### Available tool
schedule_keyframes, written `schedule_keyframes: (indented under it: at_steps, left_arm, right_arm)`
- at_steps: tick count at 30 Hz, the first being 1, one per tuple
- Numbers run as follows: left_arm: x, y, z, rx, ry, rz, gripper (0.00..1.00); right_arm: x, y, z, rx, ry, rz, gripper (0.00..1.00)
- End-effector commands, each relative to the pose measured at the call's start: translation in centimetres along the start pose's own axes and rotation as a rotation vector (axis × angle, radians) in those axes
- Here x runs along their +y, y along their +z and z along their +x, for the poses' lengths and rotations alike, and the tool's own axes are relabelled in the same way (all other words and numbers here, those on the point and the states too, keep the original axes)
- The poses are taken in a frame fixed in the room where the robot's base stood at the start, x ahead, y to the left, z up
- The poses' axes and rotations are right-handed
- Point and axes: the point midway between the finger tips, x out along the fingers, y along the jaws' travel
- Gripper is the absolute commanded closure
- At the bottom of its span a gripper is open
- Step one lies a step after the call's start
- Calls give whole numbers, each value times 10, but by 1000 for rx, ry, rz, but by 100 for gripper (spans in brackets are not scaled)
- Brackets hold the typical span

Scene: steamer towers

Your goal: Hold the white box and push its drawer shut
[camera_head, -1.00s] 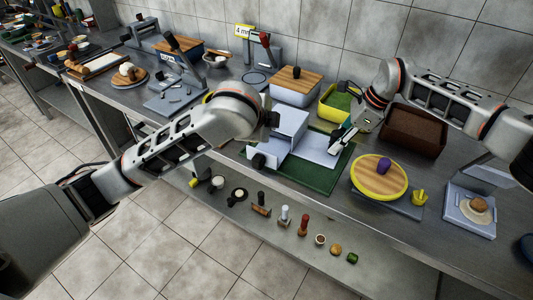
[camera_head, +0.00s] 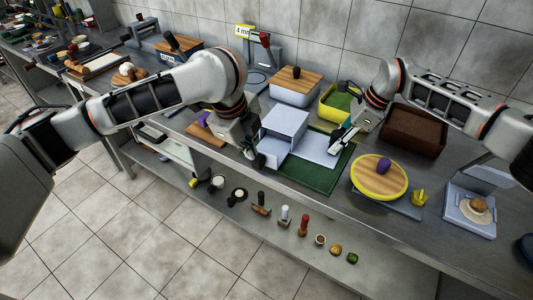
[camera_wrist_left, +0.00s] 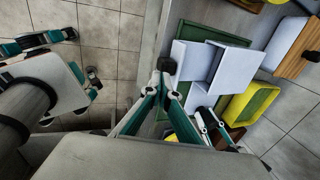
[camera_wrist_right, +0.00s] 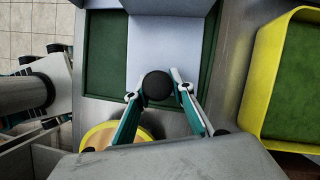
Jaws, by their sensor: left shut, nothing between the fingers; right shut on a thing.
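The white box (camera_head: 286,121) stands on a green mat (camera_head: 300,176). Its drawer (camera_head: 318,149) is pulled out to the right, and its pale tray also shows in the right wrist view (camera_wrist_right: 165,50). My right gripper (camera_head: 337,147) is at the drawer's outer end, shut on a round black knob (camera_wrist_right: 158,88). My left gripper (camera_head: 250,150) is shut and empty just left of the box. In the left wrist view a black knob (camera_wrist_left: 167,65) on the box's near left side lies just beyond its fingertips. I cannot tell whether they touch it.
A yellow bin (camera_head: 341,104) and a wood-lidded white container (camera_head: 296,88) stand behind. A brown crate (camera_head: 414,130) and a round yellow-rimmed board (camera_head: 379,177) with a purple object are to the right. A lower shelf (camera_head: 270,225) holds several small items.

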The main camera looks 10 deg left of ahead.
Motion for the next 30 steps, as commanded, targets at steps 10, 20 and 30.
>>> schedule_keyframes:
  at_steps: [10, 20, 30]
  left_arm:
    - [14, 0, 45, 1, 1, -1, 100]
    - [20, 0, 66, 1, -1, -1, 100]
    - [21, 0, 68, 1, -1, 0, 100]
  right_arm:
    - [1, -2, 2, 3, 3, 1, 100]
    - [1, -2, 2, 3, 3, 1, 100]
    - [1, -2, 2, 3, 3, 1, 100]
